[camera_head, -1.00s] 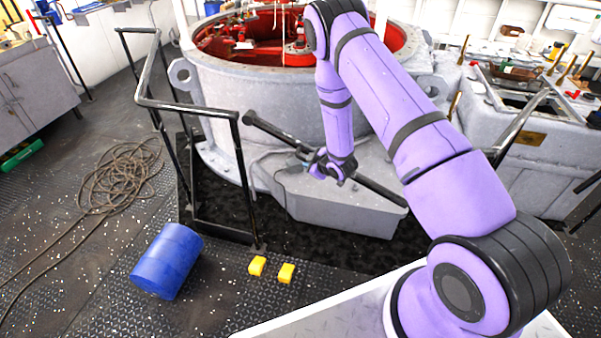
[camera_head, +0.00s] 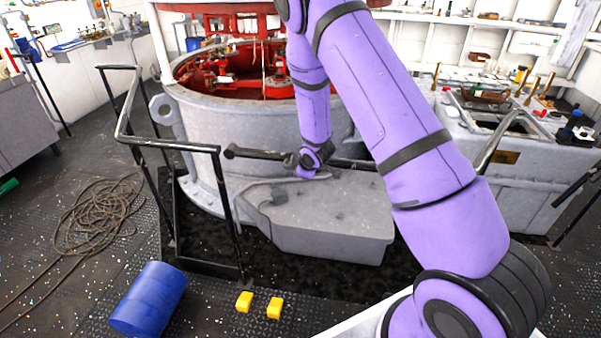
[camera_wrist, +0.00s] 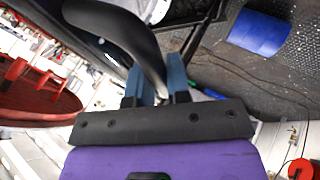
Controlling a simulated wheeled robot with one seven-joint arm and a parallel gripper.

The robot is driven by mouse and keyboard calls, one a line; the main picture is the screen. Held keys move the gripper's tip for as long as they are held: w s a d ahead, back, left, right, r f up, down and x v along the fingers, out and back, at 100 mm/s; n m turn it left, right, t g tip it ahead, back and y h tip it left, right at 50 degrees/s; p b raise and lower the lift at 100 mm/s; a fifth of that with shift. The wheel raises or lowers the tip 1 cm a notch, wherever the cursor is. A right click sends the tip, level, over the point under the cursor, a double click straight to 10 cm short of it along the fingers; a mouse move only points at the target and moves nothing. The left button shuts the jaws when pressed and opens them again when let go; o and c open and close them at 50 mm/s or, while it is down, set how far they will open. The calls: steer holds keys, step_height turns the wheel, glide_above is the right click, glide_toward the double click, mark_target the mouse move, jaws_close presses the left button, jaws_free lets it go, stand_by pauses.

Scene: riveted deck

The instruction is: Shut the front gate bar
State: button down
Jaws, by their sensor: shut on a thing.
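The front gate bar (camera_head: 262,154) is a black bar with a thicker left end, running nearly level across the picture in front of the large grey drum. Its left end appears just right of the corner of the left black handrail (camera_head: 180,145); I cannot tell whether they touch. Its right part passes behind my purple arm. My gripper (camera_head: 299,161) is shut on the bar near its middle. In the wrist view my gripper's blue fingers (camera_wrist: 157,82) are closed around the dark bar (camera_wrist: 140,38); the contact is partly hidden.
A blue barrel (camera_head: 149,299) lies on the deck at lower left, with two yellow blocks (camera_head: 259,305) near it. A coiled rope (camera_head: 98,212) lies farther left. A grey plinth (camera_head: 325,213) stands below the bar. A second rail (camera_head: 497,127) is at right.

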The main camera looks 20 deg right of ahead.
steer(key=shift+w+r, duration=0.2)
steer(key=shift+r, duration=0.05)
steer(key=c, duration=1.2)
jaws_free()
steer(key=shift+r, duration=0.1)
steer(key=shift+o, duration=0.5)
steer(key=shift+s, duration=0.1)
steer(key=v, duration=1)
steer(key=shift+s+r, duration=0.2)
steer(key=shift+s, duration=0.1)
